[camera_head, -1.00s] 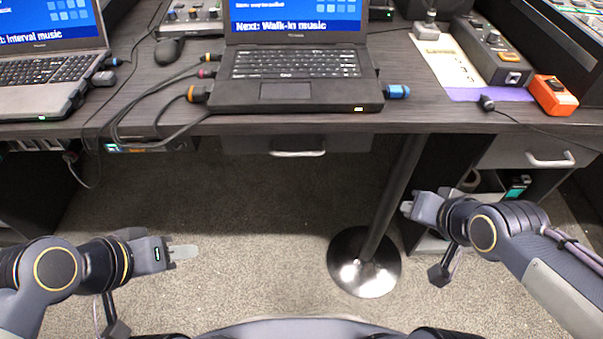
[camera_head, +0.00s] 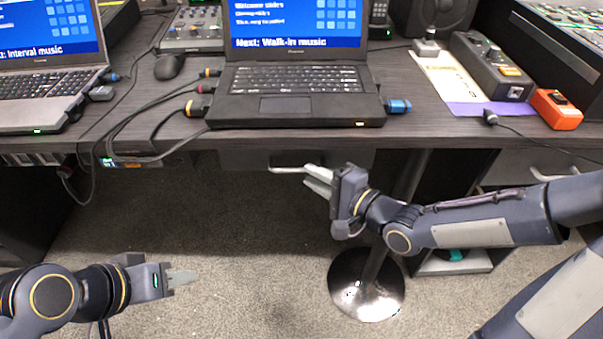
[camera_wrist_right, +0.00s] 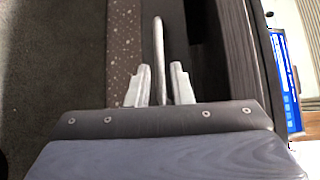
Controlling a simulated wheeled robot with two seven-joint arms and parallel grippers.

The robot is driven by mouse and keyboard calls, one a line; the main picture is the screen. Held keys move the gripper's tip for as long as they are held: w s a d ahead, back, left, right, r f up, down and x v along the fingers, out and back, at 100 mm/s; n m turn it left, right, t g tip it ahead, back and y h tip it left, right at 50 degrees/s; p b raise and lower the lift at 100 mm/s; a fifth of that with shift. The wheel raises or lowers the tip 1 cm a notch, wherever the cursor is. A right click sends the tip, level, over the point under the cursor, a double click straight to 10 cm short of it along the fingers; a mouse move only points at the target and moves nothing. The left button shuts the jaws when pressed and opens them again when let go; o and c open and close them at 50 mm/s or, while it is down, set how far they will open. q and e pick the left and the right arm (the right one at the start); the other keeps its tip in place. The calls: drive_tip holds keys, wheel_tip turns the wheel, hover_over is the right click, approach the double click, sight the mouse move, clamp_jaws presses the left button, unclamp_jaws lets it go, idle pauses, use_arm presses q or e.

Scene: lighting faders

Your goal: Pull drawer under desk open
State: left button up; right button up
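The drawer (camera_head: 240,160) under the desk sits beneath the middle laptop, its dark front close under the desktop and apparently closed. Its pale bar handle (camera_head: 286,169) shows at the front; its right end is hidden by my right gripper (camera_head: 306,177). In the right wrist view, the handle (camera_wrist_right: 158,40) runs between the two pale fingers of that gripper (camera_wrist_right: 160,66), which is open with a narrow gap on either side of the bar. My left gripper (camera_head: 190,277) is low at the left, away from the drawer; its fingers overlap edge-on, so its opening is unclear.
The desktop (camera_head: 440,132) edge overhangs the drawer. A metal post with a round base (camera_head: 366,285) stands behind my right forearm. Another drawer handle (camera_head: 552,174) is at the right. Cables hang from the desk at left. The floor (camera_head: 250,240) below the drawer is clear.

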sight(301, 170)
drive_tip(key=shift+b+x, duration=0.7)
drive_tip(key=shift+x, duration=1.5)
clamp_jaws()
